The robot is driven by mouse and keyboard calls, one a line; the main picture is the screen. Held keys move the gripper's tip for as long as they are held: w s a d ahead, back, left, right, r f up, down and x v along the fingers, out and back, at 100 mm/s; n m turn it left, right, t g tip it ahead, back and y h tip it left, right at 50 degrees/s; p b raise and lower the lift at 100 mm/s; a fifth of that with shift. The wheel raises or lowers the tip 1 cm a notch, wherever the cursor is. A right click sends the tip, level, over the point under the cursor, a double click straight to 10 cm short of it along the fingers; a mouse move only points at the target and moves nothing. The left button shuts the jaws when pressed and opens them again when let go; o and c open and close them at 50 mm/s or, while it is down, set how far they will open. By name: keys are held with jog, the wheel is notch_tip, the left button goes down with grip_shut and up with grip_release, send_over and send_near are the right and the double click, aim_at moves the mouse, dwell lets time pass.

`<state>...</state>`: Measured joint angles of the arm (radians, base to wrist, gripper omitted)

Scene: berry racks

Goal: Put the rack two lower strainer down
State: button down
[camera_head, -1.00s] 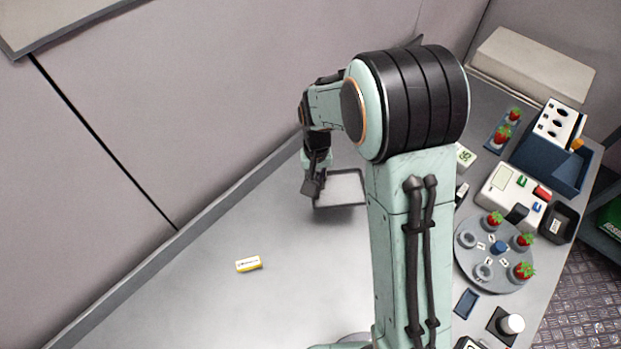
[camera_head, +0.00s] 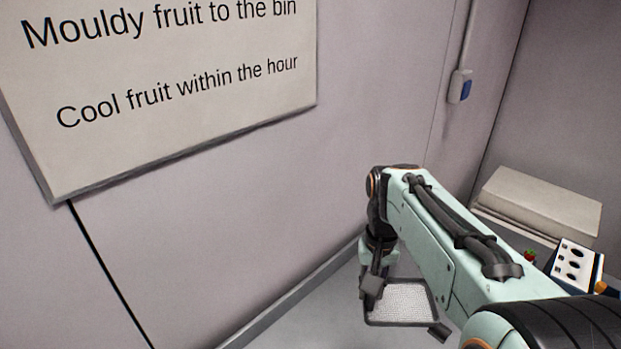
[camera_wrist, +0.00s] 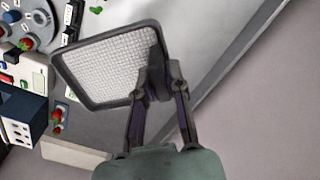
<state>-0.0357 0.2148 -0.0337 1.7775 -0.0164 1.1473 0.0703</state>
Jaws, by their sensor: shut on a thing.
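The strainer (camera_head: 401,303) is a square, dark-rimmed frame with pale mesh. It also shows large in the wrist view (camera_wrist: 105,68), tilted in the picture. My gripper (camera_head: 373,288) is shut on one edge of it, and in the wrist view its fingers (camera_wrist: 160,85) pinch the rim. The strainer is near the wall over the grey table; I cannot tell whether it touches the surface. A dark tab (camera_head: 440,331) shows at its near right corner. No lower rack can be made out.
A pale box (camera_head: 540,203) stands at the back right. A white holed block (camera_head: 575,263) is at the right, with a berry (camera_head: 530,255) beside it. The wrist view shows a round grey plate (camera_wrist: 45,28) with berries and a blue box (camera_wrist: 20,112). The wall is close beside.

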jog(key=r, duration=0.1)
jog(key=s+r, duration=0.1)
jog(key=r, duration=0.1)
jog(key=shift+s+d, duration=0.2)
jog(key=shift+s+n, duration=0.2)
jog(key=shift+n, duration=0.1)
jog(key=shift+f, duration=0.1)
